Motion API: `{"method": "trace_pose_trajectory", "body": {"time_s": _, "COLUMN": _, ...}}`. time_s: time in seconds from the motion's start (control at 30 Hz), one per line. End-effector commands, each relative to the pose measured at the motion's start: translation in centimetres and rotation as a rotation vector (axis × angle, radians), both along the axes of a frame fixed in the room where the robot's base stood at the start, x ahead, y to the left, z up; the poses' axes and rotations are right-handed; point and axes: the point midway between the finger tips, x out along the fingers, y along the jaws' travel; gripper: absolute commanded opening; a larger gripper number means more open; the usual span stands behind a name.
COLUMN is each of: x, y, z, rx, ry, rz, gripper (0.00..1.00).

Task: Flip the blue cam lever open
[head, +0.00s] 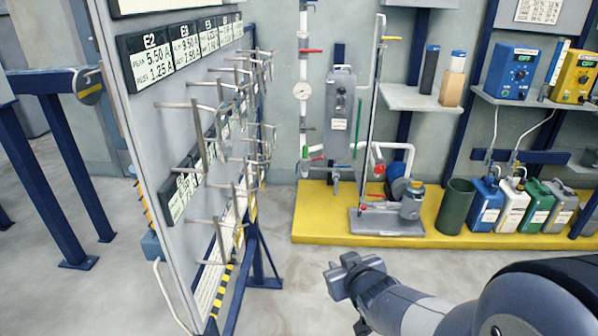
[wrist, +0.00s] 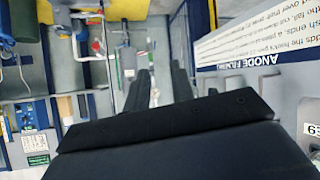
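I cannot make out a blue cam lever in either view. Small red handles (head: 375,197) show on the pipe fittings by a blue pump (head: 399,188) on a low yellow platform; details there are too small to tell. My gripper (head: 342,266) is in the lower middle of the head view, in front of the platform and right of the rack panel. In the wrist view its two dark fingers (wrist: 160,88) stand apart with a narrow empty gap. The gripper is open and touches nothing that I can see.
A rack panel (head: 150,110) with several projecting metal hooks stands at the left. The yellow platform (head: 330,228) bears a dark green bin (head: 455,207) and several jugs (head: 537,207). Shelves (head: 420,98) hang on the right wall. Grey floor between panel and platform is clear.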

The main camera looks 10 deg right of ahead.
Motion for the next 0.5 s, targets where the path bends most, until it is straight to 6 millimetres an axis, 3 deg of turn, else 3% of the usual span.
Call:
{"method": "trace_pose_trajectory", "body": {"time_s": 0.1, "x": 3.3, "y": -2.1, "z": -1.2, "rx": 0.123, "ry": -0.010, "rz": -0.070, "gripper": 0.13}}
{"method": "trace_pose_trajectory", "body": {"time_s": 0.27, "x": 7.0, "y": -5.0, "z": -3.4, "rx": 0.305, "ry": -0.033, "rz": -0.150, "gripper": 0.00}}
{"method": "trace_pose_trajectory", "body": {"time_s": 0.5, "x": 10.6, "y": -9.9, "z": -8.3, "rx": 0.606, "ry": -0.060, "rz": -0.259, "gripper": 0.00}}
